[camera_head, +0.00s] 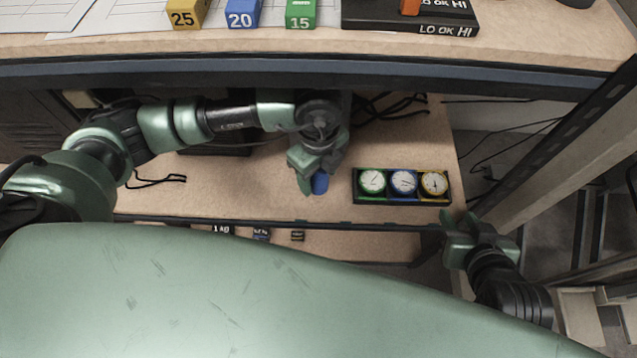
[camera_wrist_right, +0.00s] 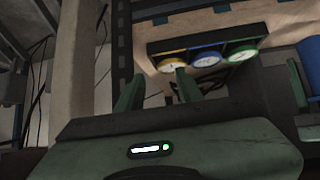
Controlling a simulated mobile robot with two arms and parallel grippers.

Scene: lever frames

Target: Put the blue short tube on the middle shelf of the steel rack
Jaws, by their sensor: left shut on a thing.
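The blue short tube (camera_head: 320,183) is between the fingers of my left gripper (camera_head: 312,181), over the middle shelf (camera_head: 240,190) of the steel rack. My gripper hides part of it, and I cannot tell whether its base touches the board. A blue cylinder beside a green finger, apparently the same tube, shows at the right edge of the right wrist view (camera_wrist_right: 311,62). My right gripper (camera_head: 460,222) is open and empty at the rack's front right. Its two separated fingers also show in the right wrist view (camera_wrist_right: 158,88).
A black panel with green, blue and yellow gauges (camera_head: 402,202) lies right of the tube. The upper shelf (camera_head: 330,40) holds numbered blocks and a black book. Black cables lie behind. A lower shelf holds small weights (camera_head: 222,230). The rack's dark post (camera_head: 570,140) stands right.

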